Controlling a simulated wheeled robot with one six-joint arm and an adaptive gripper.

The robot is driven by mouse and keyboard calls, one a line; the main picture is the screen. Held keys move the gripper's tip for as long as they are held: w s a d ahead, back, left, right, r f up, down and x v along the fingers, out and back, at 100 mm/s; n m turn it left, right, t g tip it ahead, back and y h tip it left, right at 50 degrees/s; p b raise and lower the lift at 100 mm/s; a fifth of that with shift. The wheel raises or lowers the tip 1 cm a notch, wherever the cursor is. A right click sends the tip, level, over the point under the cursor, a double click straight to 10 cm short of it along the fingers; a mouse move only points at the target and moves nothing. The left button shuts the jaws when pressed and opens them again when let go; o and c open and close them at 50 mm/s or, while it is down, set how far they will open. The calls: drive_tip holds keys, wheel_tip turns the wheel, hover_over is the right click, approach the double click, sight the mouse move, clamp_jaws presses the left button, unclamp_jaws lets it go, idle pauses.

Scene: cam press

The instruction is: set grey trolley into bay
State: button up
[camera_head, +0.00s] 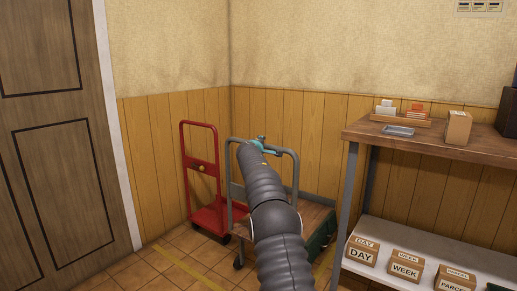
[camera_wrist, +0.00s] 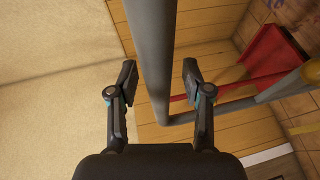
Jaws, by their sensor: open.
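The grey trolley has a tall tubular handle (camera_head: 297,180) and a flat brown deck (camera_head: 314,214). It stands against the wood-panelled wall, between a red trolley and the workbench. My gripper (camera_head: 262,143) is at the top bar of the grey handle. In the wrist view my gripper (camera_wrist: 160,79) is open, and the grey handle tube (camera_wrist: 151,45) runs between its fingers, with gaps visible on both sides. My arm hides part of the handle and deck. Yellow floor lines (camera_head: 187,267) lie in front of the trolleys; I cannot tell which lines bound the bay.
The red trolley (camera_head: 202,165) stands close on the left; its red part (camera_wrist: 272,55) shows in the wrist view. The workbench (camera_head: 430,149) with labelled boxes (camera_head: 405,266) is on the right. A dark green item (camera_head: 318,243) is low by the deck. A door (camera_head: 55,130) is at left.

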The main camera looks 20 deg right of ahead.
drive_tip(key=v, duration=1.1)
drive_tip(key=shift+s+a, duration=0.25)
drive_tip(key=shift+s, duration=0.05)
